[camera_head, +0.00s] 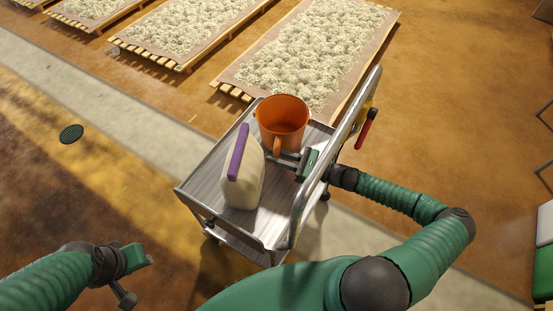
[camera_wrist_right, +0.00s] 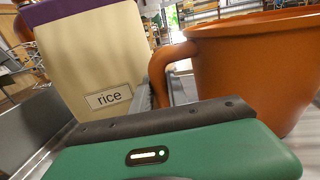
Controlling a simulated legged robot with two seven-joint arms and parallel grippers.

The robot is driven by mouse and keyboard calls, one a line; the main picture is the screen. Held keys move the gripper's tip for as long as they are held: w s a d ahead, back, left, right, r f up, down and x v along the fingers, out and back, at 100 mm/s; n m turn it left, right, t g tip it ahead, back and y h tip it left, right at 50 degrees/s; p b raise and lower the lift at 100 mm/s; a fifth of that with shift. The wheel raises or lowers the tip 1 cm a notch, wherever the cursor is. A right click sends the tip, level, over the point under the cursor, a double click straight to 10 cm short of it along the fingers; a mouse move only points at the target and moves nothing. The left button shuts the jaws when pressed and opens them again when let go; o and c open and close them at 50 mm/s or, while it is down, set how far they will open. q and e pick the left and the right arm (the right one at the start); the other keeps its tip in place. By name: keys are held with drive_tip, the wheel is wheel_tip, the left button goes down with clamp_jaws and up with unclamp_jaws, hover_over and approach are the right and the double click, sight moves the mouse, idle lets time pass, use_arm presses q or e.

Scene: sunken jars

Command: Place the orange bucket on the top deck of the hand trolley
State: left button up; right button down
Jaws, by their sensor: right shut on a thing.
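The orange bucket (camera_head: 283,117) is upright over the far end of the top deck of the hand trolley (camera_head: 205,179). I cannot tell whether its base touches the deck. My right gripper (camera_head: 280,157) reaches over the trolley's right side and is shut on the bucket's handle. In the right wrist view, the bucket (camera_wrist_right: 255,65) fills the right side, its handle curving down behind the green gripper body; the fingertips are mostly hidden. My left gripper (camera_head: 138,277) is open and empty, low at the left, away from the trolley.
Several slatted pallets (camera_head: 318,52) lie beyond.

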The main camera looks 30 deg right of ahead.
drive_tip(key=shift+f, duration=0.1)
drive_tip(key=c, duration=1.3)
unclamp_jaws()
drive_tip(key=shift+d+f, duration=0.1)
drive_tip(key=shift+d, duration=0.15)
drive_tip(key=shift+a, duration=0.15)
drive_tip(key=p+v, duration=0.2)
drive_tip(key=v, duration=1)
drive_tip(key=shift+s, duration=0.1)
